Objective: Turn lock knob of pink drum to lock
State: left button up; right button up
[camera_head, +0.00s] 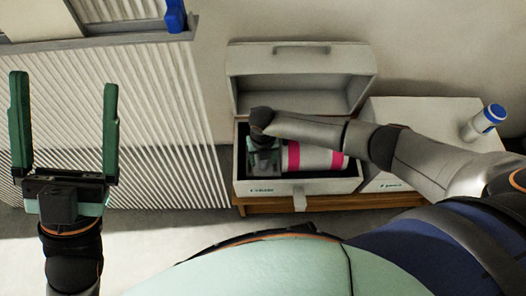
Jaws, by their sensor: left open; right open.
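A pink and white drum (315,157) lies on its side inside an open grey case (300,186). Its left end is hidden behind my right gripper and wrist, and no lock knob can be made out. My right gripper (264,166) reaches down into the case at the drum's left end; its fingertips are hard to see, and I cannot tell whether it touches the drum. My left gripper (63,112) is open and empty, its two green fingers pointing up, at the far left and well away from the case.
The case lid (300,62) stands open at the back. A second light grey case (425,110) stands to the right with a blue and white bottle (483,122) on it. A corrugated panel (160,120) and a blue object (175,16) are at the left.

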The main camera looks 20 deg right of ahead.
notch_tip(320, 180, up, 3)
jog(key=shift+r+p, duration=0.1)
jog(key=shift+p, duration=0.55)
notch_tip(320, 180, up, 4)
jog(key=shift+r+p, duration=0.1)
jog(key=shift+p, duration=0.75)
pick_arm(q)
jog(key=w+f+n+g+y, duration=0.1)
jog(key=w+f+n+y, duration=0.1)
jog(key=f, duration=0.3)
jog(key=w+a+f+n+g+y+p, duration=0.1)
jog(key=w+f+n+g+y, duration=0.1)
jog(key=w+f+n+y, duration=0.1)
jog(key=w+f+n+g+y, duration=0.1)
jog(key=w+f+n+y, duration=0.1)
jog(key=f+y, duration=0.3)
notch_tip(320, 180, down, 3)
jog(key=shift+w+a+r+n, duration=0.1)
jog(key=shift+w+a+n, duration=0.05)
jog(key=shift+a+n, duration=0.2)
pick_arm(e)
notch_tip(320, 180, up, 5)
jog(key=shift+f, duration=0.1)
